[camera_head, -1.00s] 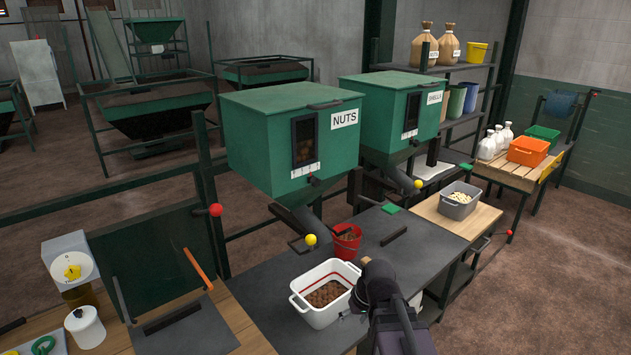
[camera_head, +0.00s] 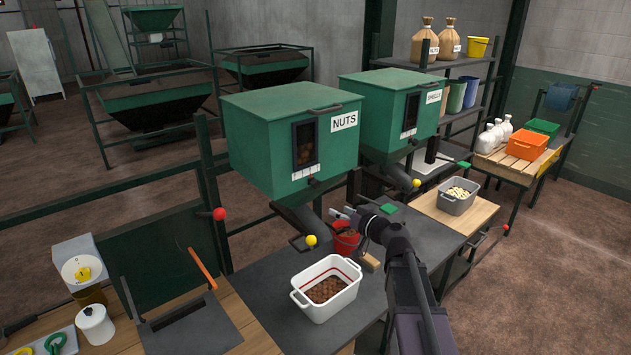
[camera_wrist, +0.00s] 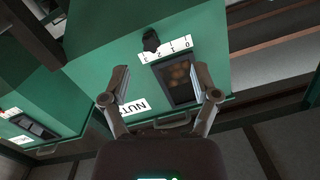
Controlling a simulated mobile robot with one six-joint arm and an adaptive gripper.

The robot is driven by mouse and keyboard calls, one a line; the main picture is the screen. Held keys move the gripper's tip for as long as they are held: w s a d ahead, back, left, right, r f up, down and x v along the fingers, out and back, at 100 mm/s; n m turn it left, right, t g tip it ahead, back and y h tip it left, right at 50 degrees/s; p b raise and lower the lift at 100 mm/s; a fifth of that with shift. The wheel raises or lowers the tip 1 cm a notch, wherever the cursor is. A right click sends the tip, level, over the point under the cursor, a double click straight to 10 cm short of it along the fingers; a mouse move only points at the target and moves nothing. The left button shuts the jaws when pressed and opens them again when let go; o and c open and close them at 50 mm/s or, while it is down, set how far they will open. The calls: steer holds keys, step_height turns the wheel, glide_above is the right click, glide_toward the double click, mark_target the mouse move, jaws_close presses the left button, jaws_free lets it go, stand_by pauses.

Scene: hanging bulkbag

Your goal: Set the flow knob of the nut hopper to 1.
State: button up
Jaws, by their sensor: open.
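The green nut hopper (camera_head: 255,145) with its NUTS label hangs left of centre. Its black flow knob (camera_head: 314,182) sits below a white scale strip (camera_head: 303,172), toward the strip's right end. The wrist view shows the hopper upside down, with the knob (camera_wrist: 150,40) by the numbered scale (camera_wrist: 172,48). The knob appears near 2 or 3; its exact setting is unclear. My gripper (camera_head: 343,212) is open and empty, below and right of the knob. In the wrist view its fingers (camera_wrist: 161,76) are spread in front of the hopper window, apart from the knob.
The shells hopper (camera_head: 385,110) hangs to the right. A white tub of nuts (camera_head: 345,296) stands on the dark bench. A grey crate (camera_head: 458,203) stands further right.

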mark_target(318, 185)
steer(key=shift+w+d+r+m+t, duration=0.15)
steer(key=shift+w+d+r+t, duration=0.25)
steer(key=shift+r, duration=0.1)
steer(key=shift+w+d+r+m+t, duration=0.15)
steer(key=shift+w+d+r+t, duration=0.2)
steer(key=shift+r, duration=0.15)
steer(key=x, duration=1.3)
steer(key=shift+w+a, duration=0.25)
steer(key=shift+w, duration=0.05)
jaws_close()
steer(key=shift+a, duration=0.1)
